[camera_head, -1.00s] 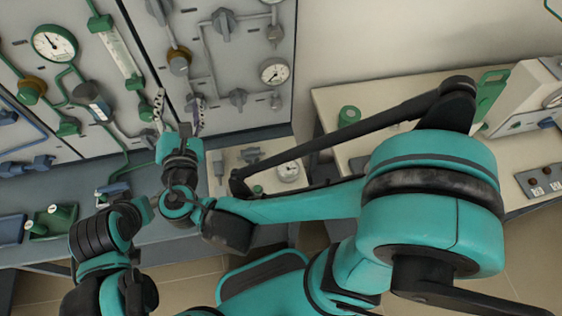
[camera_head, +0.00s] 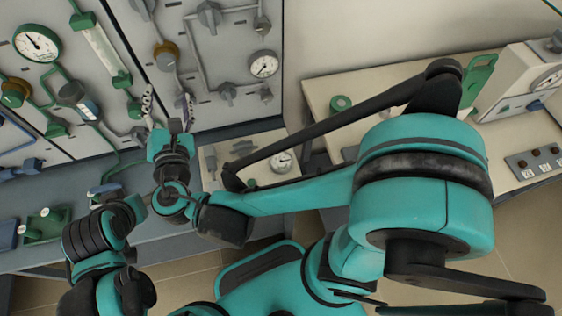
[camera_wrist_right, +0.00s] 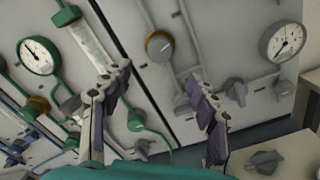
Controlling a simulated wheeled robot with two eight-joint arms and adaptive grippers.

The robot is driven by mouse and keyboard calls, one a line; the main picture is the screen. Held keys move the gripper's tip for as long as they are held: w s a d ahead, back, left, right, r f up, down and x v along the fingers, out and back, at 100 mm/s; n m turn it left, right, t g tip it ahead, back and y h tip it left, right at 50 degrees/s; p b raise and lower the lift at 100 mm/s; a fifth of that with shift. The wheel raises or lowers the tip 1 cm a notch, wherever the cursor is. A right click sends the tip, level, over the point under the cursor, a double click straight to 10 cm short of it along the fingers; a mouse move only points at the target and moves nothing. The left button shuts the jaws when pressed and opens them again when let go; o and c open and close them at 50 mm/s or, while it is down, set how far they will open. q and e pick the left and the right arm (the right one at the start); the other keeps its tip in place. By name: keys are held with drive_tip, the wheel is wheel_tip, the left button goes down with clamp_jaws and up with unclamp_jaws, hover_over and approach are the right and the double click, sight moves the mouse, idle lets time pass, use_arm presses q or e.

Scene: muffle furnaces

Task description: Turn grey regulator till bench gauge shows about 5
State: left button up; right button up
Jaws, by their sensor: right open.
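My right gripper (camera_head: 168,103) is open and empty in front of the wall panels, pointing up in the head view. Its two fingers stand apart in the right wrist view (camera_wrist_right: 158,75), with panel showing between them. A small round white gauge (camera_head: 283,162) sits on the low bench unit; its reading is too small to tell. A grey valve handle (camera_head: 242,148) is beside it and also shows in the right wrist view (camera_wrist_right: 265,162). A grey-faced regulator knob with a brass ring (camera_wrist_right: 160,46) is on the panel, beyond the gap between the fingers. My left gripper is not in view.
A white wall gauge (camera_head: 263,66) and a green-rimmed gauge (camera_head: 37,43) are on the panels, among pipes and several valves. A side table (camera_head: 330,88) at the right holds a green roll (camera_head: 341,103) and a white instrument (camera_head: 520,85). Green fittings (camera_head: 45,222) lie at the left.

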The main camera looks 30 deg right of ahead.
sight(166, 66)
drive_tip(key=w+m, duration=0.4)
drive_tip(key=m, duration=0.5)
drive_tip(key=w+d+m, duration=0.1)
drive_tip(key=w+m, duration=0.3)
drive_tip(key=m, duration=0.5)
drive_tip(key=w+d+m, duration=0.1)
drive_tip(key=w+m, duration=0.3)
drive_tip(key=m, duration=0.5)
drive_tip(key=shift+d, duration=0.15)
drive_tip(key=shift+r, duration=0.1)
drive_tip(key=shift+s, duration=0.1)
drive_tip(key=c, duration=1.2)
